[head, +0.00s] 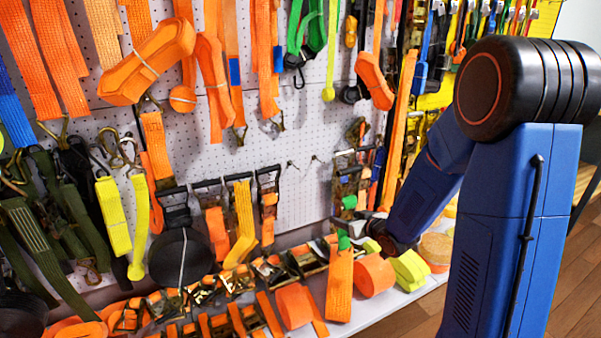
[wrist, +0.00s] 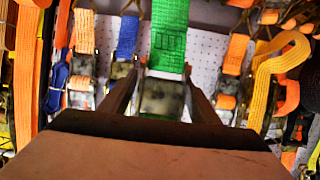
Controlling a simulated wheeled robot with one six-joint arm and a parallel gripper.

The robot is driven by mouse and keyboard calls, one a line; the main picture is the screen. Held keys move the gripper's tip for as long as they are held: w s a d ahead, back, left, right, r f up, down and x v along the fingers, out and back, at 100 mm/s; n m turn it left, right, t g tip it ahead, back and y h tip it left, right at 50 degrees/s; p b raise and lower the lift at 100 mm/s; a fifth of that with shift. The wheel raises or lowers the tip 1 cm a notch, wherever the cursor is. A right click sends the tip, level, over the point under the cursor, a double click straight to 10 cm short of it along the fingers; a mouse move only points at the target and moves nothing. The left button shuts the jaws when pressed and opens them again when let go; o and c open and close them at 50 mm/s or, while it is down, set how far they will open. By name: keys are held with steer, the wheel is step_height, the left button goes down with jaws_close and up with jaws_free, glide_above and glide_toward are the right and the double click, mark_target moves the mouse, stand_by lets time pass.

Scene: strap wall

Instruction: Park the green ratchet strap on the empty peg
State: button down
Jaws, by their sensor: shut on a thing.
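The green ratchet strap (wrist: 170,38) shows in the wrist view as a wide green band running up from a dull metal ratchet between my fingers. In the head view only a small green patch (head: 344,241) shows near my fingertips; the rest is hidden. My gripper (wrist: 162,77) is shut on the ratchet. In the head view my gripper (head: 370,222) is low at the wall's right side, partly hidden among straps. Two small bare pegs (head: 291,164) stick out of the pegboard, left of and above my gripper. I cannot pick out the bare pegs in the wrist view.
A row of ratchet straps (head: 268,205) hangs left of my gripper; another cluster (head: 349,178) hangs just above it. Orange rolls (head: 374,274) and straps crowd the shelf below. The pegboard (head: 300,190) around the bare pegs is clear. The wrist view appears upside down.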

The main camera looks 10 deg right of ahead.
stand_by(0.3)
steer(key=w+a+f, duration=0.1)
steer(key=w+a, duration=0.3)
steer(key=a, duration=0.8)
steer(key=shift+w, duration=0.4)
steer(key=shift+w+a, duration=0.1)
steer(key=shift+a, duration=0.05)
steer(key=shift+w+r+x, duration=0.15)
steer(key=shift+r+x, duration=0.15)
steer(key=shift+x, duration=1.2)
steer(key=shift+w+r+x, duration=0.1)
steer(key=shift+r+x, duration=0.25)
steer(key=shift+x, duration=1.15)
steer(key=shift+w+r+x, duration=0.15)
steer(key=shift+r+x, duration=0.15)
steer(key=shift+x, duration=1.25)
steer(key=shift+a+f, duration=0.15)
steer(key=shift+f, duration=0.05)
steer(key=shift+w, duration=0.1)
